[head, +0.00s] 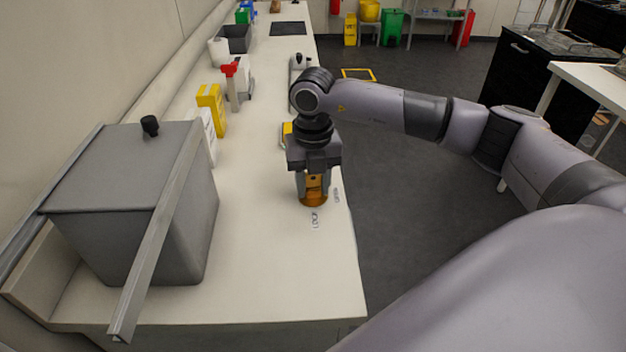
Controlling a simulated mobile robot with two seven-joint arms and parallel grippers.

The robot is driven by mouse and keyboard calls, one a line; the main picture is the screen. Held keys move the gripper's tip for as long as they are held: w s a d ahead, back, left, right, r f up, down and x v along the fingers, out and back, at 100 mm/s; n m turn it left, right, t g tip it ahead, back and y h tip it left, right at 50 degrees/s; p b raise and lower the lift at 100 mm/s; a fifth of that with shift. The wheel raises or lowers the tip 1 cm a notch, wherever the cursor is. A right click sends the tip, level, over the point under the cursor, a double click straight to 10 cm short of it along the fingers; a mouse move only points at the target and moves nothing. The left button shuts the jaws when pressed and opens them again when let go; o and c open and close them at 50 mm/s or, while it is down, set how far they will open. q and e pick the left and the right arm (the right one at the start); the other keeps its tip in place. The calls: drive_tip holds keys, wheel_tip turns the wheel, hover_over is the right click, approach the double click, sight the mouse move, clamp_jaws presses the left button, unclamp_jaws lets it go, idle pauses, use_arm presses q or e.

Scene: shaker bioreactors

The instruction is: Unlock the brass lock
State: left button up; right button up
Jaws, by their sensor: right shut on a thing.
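My right gripper (313,184) points down over the front part of the bench, near its right edge. It is shut on an amber-brown, brass-coloured object with a rounded base (313,200), which I take to be the brass lock. The fingers and wrist hide much of it, so I cannot tell whether it is locked or whether it rests on the bench. Two small pale metallic pieces lie close by: one in front of it (315,220) and one to its right (336,195). They are too small to identify. My left gripper is not in view.
A grey lidded bath (135,220) fills the bench's front left. Yellow box (211,108), red-topped stand (232,85) and bottles line the wall. A yellow item (286,134) lies partly behind my wrist. The bench front (270,285) is clear.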

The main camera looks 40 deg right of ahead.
drive_tip(key=shift+s+a+f+m, duration=0.15)
drive_tip(key=shift+f+m, duration=0.15)
drive_tip(key=shift+m, duration=0.6)
drive_tip(key=o, duration=1.2)
drive_tip(key=shift+c, duration=0.2)
drive_tip(key=shift+r, duration=0.25)
